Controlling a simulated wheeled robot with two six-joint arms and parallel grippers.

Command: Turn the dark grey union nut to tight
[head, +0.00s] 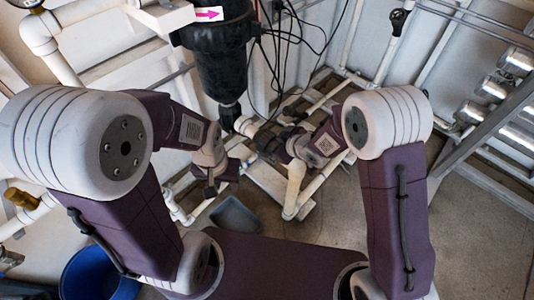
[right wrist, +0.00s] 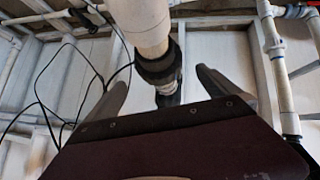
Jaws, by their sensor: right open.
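The dark grey union nut (right wrist: 157,68) sits on a white pipe (right wrist: 142,22) in the right wrist view. My right gripper (right wrist: 162,80) is open there, with one finger to each side of the nut. A gap shows between each finger and the nut, and I cannot tell how deep the nut lies between them. In the head view my right gripper (head: 268,143) is at the pipework below the black housing, where the nut is hard to make out. My left gripper (head: 212,186) hangs to the left of it, away from the nut; its jaw opening is unclear.
A black housing (head: 222,70) with a pink arrow label stands above the pipework. Loose black cables (head: 285,40) hang behind it. White pipes (head: 296,190) run low near my right arm. A grey bin (head: 234,215) and a blue bucket (head: 98,275) stand on the floor.

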